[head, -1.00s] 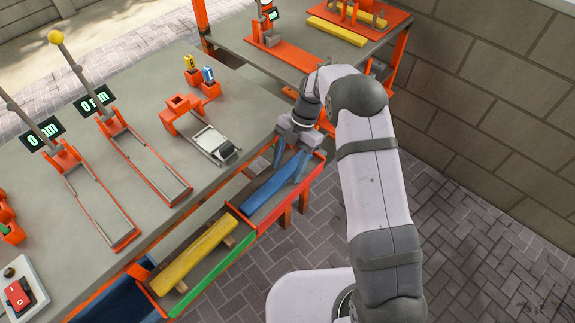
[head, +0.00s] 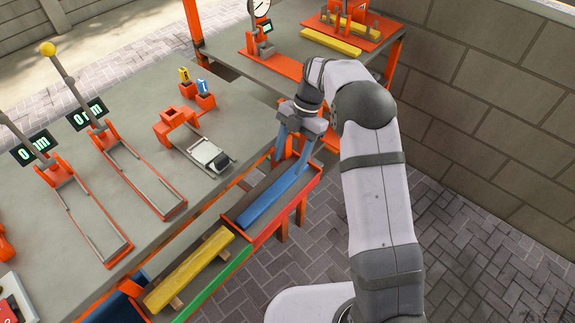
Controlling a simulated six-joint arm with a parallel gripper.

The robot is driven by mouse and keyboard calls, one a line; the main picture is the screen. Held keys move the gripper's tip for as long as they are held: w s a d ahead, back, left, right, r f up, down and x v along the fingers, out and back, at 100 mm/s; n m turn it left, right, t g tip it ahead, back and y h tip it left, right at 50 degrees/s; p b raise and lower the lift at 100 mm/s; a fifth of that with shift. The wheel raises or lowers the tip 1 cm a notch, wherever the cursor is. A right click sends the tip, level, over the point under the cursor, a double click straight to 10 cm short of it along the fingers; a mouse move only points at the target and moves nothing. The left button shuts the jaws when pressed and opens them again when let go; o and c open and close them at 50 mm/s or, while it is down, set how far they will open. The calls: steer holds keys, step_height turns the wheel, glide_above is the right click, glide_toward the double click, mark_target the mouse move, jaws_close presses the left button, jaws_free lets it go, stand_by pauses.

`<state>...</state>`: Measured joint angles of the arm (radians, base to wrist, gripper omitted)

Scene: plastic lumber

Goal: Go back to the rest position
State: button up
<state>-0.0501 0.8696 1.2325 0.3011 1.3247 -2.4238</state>
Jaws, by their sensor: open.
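My gripper (head: 295,160) is in the head view, above the far end of the red-edged tray (head: 314,184). Its two fingers point down and stand apart, open, with nothing held between them. A blue plank (head: 268,198) lies in this tray, below the fingers. My arm reaches in from the lower right and bends down at the wrist.
A yellow plank (head: 190,268) lies in the green-edged tray (head: 222,275) nearer the front. The grey table (head: 95,165) carries measuring fixtures and an orange block (head: 178,122). A second table (head: 290,45) stands behind. A block wall (head: 490,100) is at the right; paved floor is clear there.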

stand_by(0.5)
steer(key=shift+s+d+r+m, duration=0.15)
steer(key=shift+r+m, duration=0.15)
steer(key=shift+r, duration=0.05)
steer(key=s+d+r+m+t+h+p, duration=0.1)
steer(key=s+d+r+m+p, duration=0.1)
steer(key=s+m, duration=0.6)
steer(key=s+d+r+m+t+h+p, duration=0.1)
steer(key=s+d+r+m+p, duration=0.2)
steer(key=s+m, duration=0.4)
steer(key=s+d+r+m+t+h+p, duration=0.1)
steer(key=s+d+r+m+p, duration=0.2)
steer(key=s+m, duration=0.5)
steer(key=shift+s+d+r+m, duration=0.3)
steer(key=shift+d+r+m, duration=0.35)
steer(key=shift+r+m, duration=0.8)
steer(key=shift+f+m, duration=0.25)
steer(key=shift+f, duration=0.05)
